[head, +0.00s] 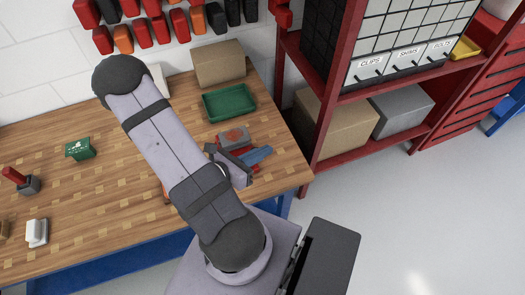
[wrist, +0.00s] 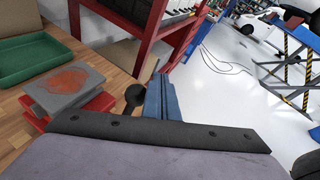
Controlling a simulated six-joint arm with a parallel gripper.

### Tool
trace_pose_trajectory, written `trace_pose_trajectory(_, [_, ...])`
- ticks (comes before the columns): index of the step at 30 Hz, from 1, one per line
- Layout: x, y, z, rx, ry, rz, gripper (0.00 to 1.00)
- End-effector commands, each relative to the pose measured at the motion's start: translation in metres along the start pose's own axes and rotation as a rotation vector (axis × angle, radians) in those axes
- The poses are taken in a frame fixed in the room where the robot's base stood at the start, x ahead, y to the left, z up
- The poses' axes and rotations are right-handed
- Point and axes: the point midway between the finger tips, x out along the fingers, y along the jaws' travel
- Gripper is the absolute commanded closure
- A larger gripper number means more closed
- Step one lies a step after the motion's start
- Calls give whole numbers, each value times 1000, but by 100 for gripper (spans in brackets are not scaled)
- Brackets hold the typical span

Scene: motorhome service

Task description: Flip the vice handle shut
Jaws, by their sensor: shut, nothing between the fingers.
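The vice stands near the right end of the wooden workbench. In the wrist view its grey block with an orange-red patch (wrist: 68,85) sits on a red base (wrist: 85,115), with a blue part (wrist: 160,97) to the right. A dark round knob (wrist: 134,95), which looks like the end of the handle, shows just left of the blue part. In the head view the grey-and-red block (head: 233,138) and blue part (head: 257,155) show beside my arm. My gripper (wrist: 160,131) is shut and empty, close in front of the vice. It hides the vice's lower part; contact cannot be told.
A green tray (head: 229,102) and a cardboard box (head: 218,63) stand behind the vice. A red shelf rack (head: 318,125) rises to the right. A small green box (head: 79,148) and a red-handled tool (head: 22,180) are on the left. The bench's middle left is mostly clear.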

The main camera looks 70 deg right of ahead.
Motion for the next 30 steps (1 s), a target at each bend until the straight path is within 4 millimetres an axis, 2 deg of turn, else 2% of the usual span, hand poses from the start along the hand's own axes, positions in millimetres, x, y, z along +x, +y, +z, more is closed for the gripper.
trace_pose_trajectory(20, [-4,3,-2,-9,-28,-7,100])
trace_pose_trajectory(26, [-16,9,-5,-39,-109,-34,100])
trace_pose_trajectory(30, [-34,17,-6,-51,-155,-48,100])
